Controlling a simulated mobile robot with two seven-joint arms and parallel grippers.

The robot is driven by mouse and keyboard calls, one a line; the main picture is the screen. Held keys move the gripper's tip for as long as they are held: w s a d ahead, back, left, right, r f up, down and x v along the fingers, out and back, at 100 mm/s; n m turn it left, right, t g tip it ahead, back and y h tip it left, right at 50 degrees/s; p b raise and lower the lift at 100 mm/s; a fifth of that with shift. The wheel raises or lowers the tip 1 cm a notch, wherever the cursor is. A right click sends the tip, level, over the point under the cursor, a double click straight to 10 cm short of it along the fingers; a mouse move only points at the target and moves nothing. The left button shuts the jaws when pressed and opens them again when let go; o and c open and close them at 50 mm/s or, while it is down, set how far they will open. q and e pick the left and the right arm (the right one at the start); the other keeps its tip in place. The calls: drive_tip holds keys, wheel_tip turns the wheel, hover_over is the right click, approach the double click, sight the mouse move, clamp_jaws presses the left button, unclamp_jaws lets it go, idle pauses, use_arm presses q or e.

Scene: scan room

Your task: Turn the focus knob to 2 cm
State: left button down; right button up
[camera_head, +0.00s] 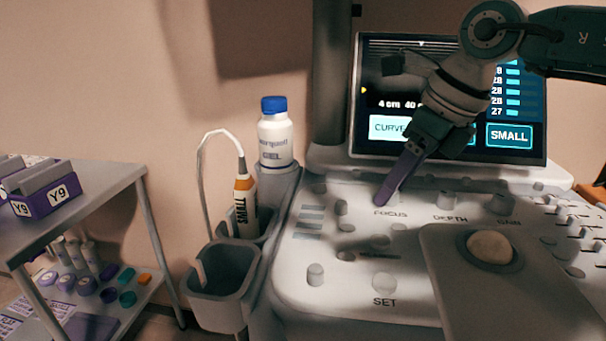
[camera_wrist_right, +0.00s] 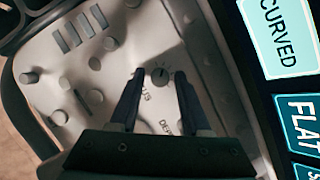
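The focus knob (camera_wrist_right: 160,75) is a small round dark-topped knob on the scanner's control panel (camera_head: 330,270), seen between my right fingertips in the wrist view. In the head view my right gripper (camera_head: 385,196) points down at the spot just above the FOCUS label (camera_head: 390,212), and its fingers hide the knob. In the wrist view my right gripper (camera_wrist_right: 161,78) is open, one finger on each side of the knob with a visible gap. I cannot tell its height over the panel. The screen (camera_head: 375,95) shows "4 cm" beside a yellow marker. My left gripper is not in view.
The DEPTH knob (camera_head: 446,199) and GAIN knob (camera_head: 500,203) stand to the right. A trackball (camera_head: 490,247) and the SET button (camera_head: 384,283) are nearer. A gel bottle (camera_head: 275,137) and an orange-white probe (camera_head: 243,200) sit left of the panel.

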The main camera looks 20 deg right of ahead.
clamp_jaws()
idle(0.4)
drive_tip(key=shift+w+f+n+y+b, duration=0.1)
drive_tip(key=shift+n+y+b, duration=0.5)
drive_tip(key=shift+n+b, duration=0.7)
drive_tip(key=shift+d+n+g+y+b, duration=0.1)
drive_tip(key=shift+n+g+y+b, duration=0.35)
drive_tip(key=shift+n, duration=1.05)
drive_tip(key=shift+n+g, duration=0.25)
drive_tip(key=shift+n, duration=0.05)
drive_tip(key=shift+o, duration=1.5)
unclamp_jaws()
